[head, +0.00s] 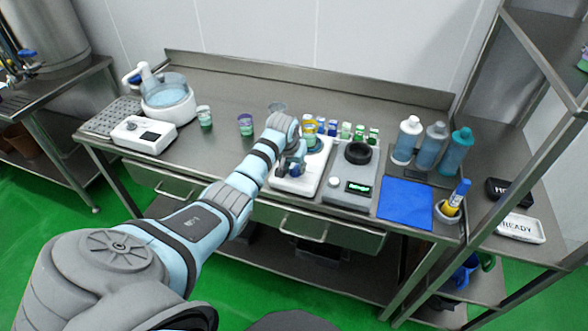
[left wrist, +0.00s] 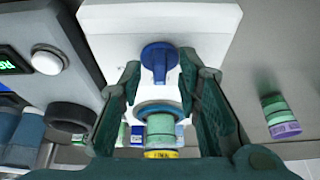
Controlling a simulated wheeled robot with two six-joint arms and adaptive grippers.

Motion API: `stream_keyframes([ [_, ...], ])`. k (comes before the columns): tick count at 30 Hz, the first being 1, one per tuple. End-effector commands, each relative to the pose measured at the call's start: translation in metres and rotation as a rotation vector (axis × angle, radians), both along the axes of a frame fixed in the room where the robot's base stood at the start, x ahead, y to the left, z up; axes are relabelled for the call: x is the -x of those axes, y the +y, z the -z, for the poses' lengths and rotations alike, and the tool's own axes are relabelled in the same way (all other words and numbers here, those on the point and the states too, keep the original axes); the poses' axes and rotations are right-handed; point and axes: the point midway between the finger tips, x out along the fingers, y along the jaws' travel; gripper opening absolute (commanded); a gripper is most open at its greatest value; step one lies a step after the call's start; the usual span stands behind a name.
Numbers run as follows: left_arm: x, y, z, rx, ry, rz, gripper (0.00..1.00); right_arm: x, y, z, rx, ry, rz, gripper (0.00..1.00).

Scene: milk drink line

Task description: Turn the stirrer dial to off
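The stirrer (head: 311,178) is a white box on the steel bench; its white front also shows in the left wrist view (left wrist: 205,20). Its dial (left wrist: 159,60) is blue with a raised ridge, which runs roughly up and down in the left wrist view. My left gripper (head: 290,163) is over the stirrer's front and partly hides the dial in the head view. In the left wrist view my left gripper (left wrist: 158,72) is open, with one finger on each side of the dial and visible gaps. A cup with green contents (left wrist: 160,128) stands on the stirrer. My right gripper is not in view.
A grey device (head: 350,172) with a green display and black ring stands right of the stirrer. Several small cups and bottles line the back. A blue mat (head: 405,200) lies farther right. A green and purple cup (head: 245,124) stands left, with bare bench around it.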

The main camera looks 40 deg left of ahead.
Motion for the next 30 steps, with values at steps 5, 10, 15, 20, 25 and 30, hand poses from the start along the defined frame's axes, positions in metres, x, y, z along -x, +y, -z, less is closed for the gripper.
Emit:
stream_keyframes([
  [5, -0.0019, 0.0002, 0.0042, -0.001, -0.001, 0.001, 0.31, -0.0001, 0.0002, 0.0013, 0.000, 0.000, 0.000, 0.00],
  [10, -0.0017, 0.0003, 0.0035, 0.000, 0.000, 0.001, 0.24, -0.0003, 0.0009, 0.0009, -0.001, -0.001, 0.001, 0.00],
  [15, -0.0018, -0.0002, 0.0034, 0.001, 0.000, 0.001, 0.00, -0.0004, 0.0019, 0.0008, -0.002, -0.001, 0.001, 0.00],
  [20, -0.0018, -0.0007, 0.0038, 0.001, 0.001, 0.001, 0.00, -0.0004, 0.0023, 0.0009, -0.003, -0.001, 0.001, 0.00],
  [25, -0.0011, 0.0024, 0.0040, 0.002, 0.001, -0.001, 0.00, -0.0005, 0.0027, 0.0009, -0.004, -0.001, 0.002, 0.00],
  [30, -0.0009, 0.0004, 0.0036, 0.001, 0.002, -0.013, 0.00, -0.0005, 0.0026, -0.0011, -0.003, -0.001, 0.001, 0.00],
])
